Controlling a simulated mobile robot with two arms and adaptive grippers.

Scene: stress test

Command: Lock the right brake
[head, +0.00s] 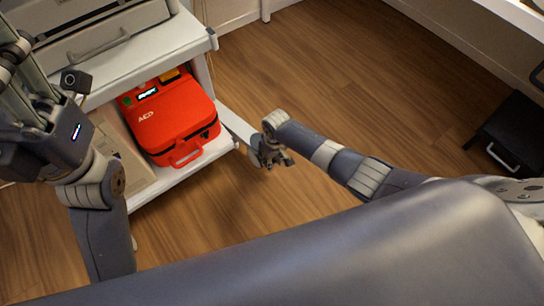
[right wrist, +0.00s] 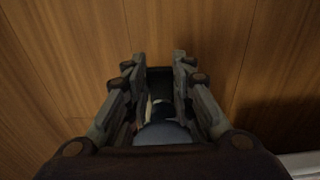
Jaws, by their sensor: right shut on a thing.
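My right gripper (head: 272,156) is low beside the right front corner of the white cart (head: 226,122), near the floor. In the right wrist view its two fingers (right wrist: 159,78) are closed in on a small dark piece (right wrist: 159,82), which looks like the brake lever. A rounded blue-grey part (right wrist: 163,132), perhaps the caster wheel, shows just below it. Whether the lever is up or down cannot be told. In the head view the gripper mostly hides the brake.
A red AED case (head: 172,117) sits on the cart's lower shelf (head: 195,165), beside a flat brown item (head: 118,155). A drawer with a handle (head: 97,46) is above. A black box (head: 512,135) stands at the right. The wooden floor (head: 335,85) between is clear.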

